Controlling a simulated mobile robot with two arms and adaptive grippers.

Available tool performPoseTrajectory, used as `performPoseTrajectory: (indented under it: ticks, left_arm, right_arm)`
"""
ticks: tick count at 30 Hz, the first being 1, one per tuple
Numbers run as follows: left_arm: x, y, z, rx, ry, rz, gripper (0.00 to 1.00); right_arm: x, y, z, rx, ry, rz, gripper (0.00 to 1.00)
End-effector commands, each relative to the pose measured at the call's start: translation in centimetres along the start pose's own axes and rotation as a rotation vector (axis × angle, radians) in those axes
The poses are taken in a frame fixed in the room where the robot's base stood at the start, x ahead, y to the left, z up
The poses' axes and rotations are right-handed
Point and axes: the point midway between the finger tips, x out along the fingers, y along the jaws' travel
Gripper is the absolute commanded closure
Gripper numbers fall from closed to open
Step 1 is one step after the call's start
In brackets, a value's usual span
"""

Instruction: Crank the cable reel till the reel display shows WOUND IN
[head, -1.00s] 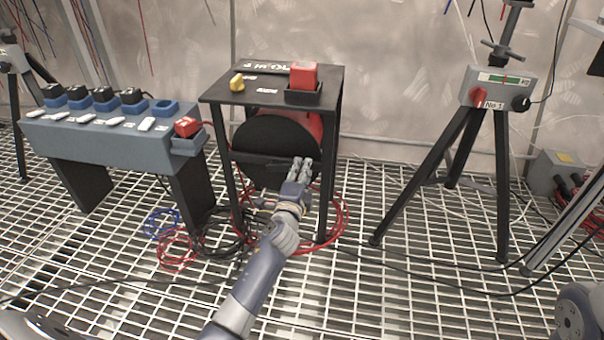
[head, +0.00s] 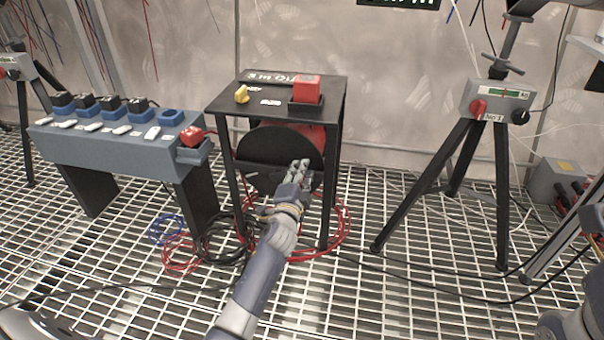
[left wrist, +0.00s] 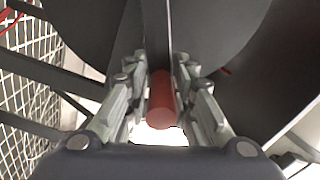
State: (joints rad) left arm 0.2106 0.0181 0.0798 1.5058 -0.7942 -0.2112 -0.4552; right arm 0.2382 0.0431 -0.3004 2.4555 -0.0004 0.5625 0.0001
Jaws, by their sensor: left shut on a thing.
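The cable reel (head: 284,146) is a dark disc with red behind it, under a black stand (head: 222,103). A pale-lettered strip (head: 284,77) lies along the back of the stand's top; I cannot read it surely. My left gripper (head: 296,168) is at the reel's front, low and right of the disc's middle. In the left wrist view its fingers (left wrist: 162,112) are shut on a red crank handle (left wrist: 162,98), with dark reel parts behind. In the head view the gripper hides the handle. My right gripper is not in view.
A yellow knob (head: 242,94) and a red block (head: 306,90) are on the stand's top. A grey-blue connector bench (head: 110,146) stands left, a tripod with a control box (head: 497,104) right. Red cable coils (head: 338,232) lie on the grating around the stand's foot.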

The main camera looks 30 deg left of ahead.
Motion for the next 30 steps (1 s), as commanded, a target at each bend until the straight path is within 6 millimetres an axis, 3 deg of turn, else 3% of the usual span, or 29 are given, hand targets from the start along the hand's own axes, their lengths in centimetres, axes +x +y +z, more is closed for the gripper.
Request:
performPoseTrajectory:
  ticks: [2,3,5,17,23,30]
  left_arm:
    - [0.2,-1.1,0.2,0.014,0.0,-0.02,1.0]
    - [0.2,-1.2,0.2,0.015,-0.001,-0.02,0.72]
    - [0.2,-1.1,0.2,0.014,-0.002,-0.019,0.62]
    - [-0.3,-0.4,0.2,0.007,-0.003,-0.007,0.62]
    - [-3.0,-0.3,0.2,0.007,-0.003,-0.006,0.62]
    - [-7.8,-0.3,0.3,0.008,-0.005,-0.006,0.62]
  right_arm:
    - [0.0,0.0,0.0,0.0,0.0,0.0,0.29]
    - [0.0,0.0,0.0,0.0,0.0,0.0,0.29]
    - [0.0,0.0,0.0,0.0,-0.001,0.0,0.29]
    - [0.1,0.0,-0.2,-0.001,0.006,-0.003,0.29]
    - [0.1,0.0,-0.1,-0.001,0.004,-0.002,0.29]
    - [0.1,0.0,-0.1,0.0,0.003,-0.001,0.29]
